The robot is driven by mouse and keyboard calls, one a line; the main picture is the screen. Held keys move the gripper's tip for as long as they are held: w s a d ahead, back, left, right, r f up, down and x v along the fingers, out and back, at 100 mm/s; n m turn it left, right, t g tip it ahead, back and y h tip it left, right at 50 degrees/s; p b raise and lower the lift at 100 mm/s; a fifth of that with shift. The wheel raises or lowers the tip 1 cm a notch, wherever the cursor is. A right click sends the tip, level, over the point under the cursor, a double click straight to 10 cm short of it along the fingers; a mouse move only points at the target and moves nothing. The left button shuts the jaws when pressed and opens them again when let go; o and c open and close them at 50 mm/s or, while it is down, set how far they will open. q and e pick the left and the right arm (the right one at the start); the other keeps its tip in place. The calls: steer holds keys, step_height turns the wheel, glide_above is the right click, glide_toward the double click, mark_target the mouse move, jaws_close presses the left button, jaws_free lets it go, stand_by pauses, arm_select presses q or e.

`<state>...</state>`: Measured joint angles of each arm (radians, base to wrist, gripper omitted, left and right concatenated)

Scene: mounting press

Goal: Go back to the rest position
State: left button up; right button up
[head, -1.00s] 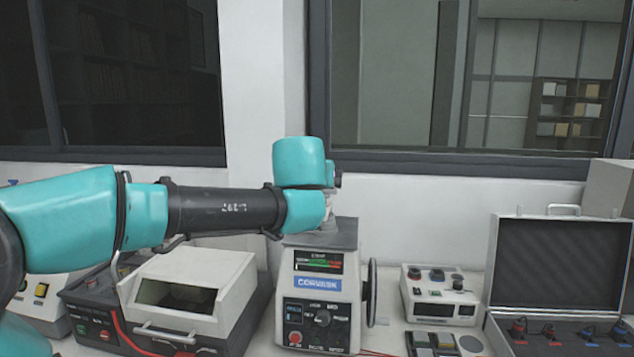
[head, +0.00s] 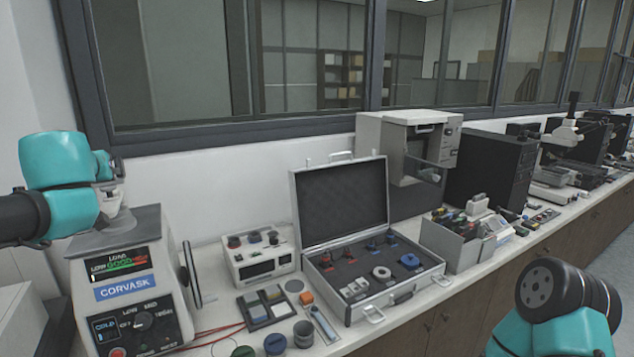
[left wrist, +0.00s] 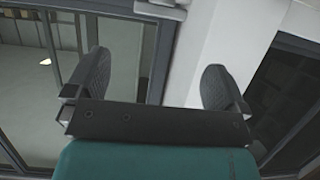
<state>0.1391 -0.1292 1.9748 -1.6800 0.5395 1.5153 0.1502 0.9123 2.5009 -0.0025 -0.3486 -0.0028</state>
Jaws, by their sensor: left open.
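The Corvask mounting press (head: 130,290) stands at the left of the head view, with its control panel and a handwheel on its side. My left gripper reaches in above its top plate; the head view barely shows the fingers. In the left wrist view my left gripper (left wrist: 155,85) has its two dark fingers wide apart with nothing between them, facing the wall and window. My right arm (head: 555,310) shows at the bottom right of the head view, but its gripper is out of the picture.
An open case (head: 370,265) with several parts lies on the bench right of the press. A small control box (head: 258,262), a sample tray (head: 265,308) and small pots stand between them. A parts bin (head: 450,245) and dark cabinets fill the bench further right.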

arm_select(q)
steer(key=x, duration=0.9)
steer(key=shift+w+a+f, duration=0.1)
steer(key=shift+w+f, duration=0.05)
steer(key=v, duration=1.6)
steer(key=x, duration=1.8)
steer(key=shift+f, duration=0.1)
steer(key=shift+n+g+y, duration=0.3)
steer(key=shift+n+y, duration=0.1)
steer(key=shift+w+n+g+y, duration=0.15)
steer(key=shift+n+g+y, duration=1.2)
steer(key=shift+n, duration=0.25)
steer(key=shift+n+g+y, duration=1.05)
steer(key=shift+n+g, duration=1.25)
steer(key=shift+g, duration=0.25)
